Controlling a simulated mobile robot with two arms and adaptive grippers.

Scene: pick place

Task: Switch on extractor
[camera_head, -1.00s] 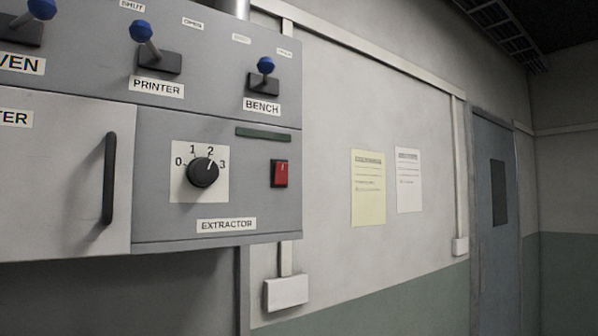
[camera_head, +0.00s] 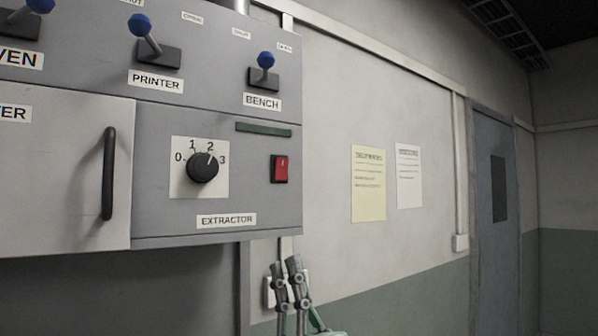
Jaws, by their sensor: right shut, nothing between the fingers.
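The extractor panel (camera_head: 152,218) is a grey box front on the wall, with an "EXTRACTOR" label (camera_head: 226,220). It carries a red rocker switch (camera_head: 279,168) on the right and a black dial (camera_head: 202,168) marked 0 to 3, its pointer near 2. A dark green strip (camera_head: 264,129) sits above the switch. Whether the strip is lit cannot be told. My right gripper (camera_head: 284,264) shows at the bottom, fingers pointing up, shut and empty. In the picture it is below the switch and apart from it. My left gripper is out of view.
Blue-knobbed levers labelled PRINTER (camera_head: 145,38) and BENCH (camera_head: 265,70) are above the panel. A cabinet door with a black handle (camera_head: 108,174) is on the left. Yellow (camera_head: 368,184) and white (camera_head: 409,177) sheets hang on the wall. A grey door (camera_head: 493,235) is farther right.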

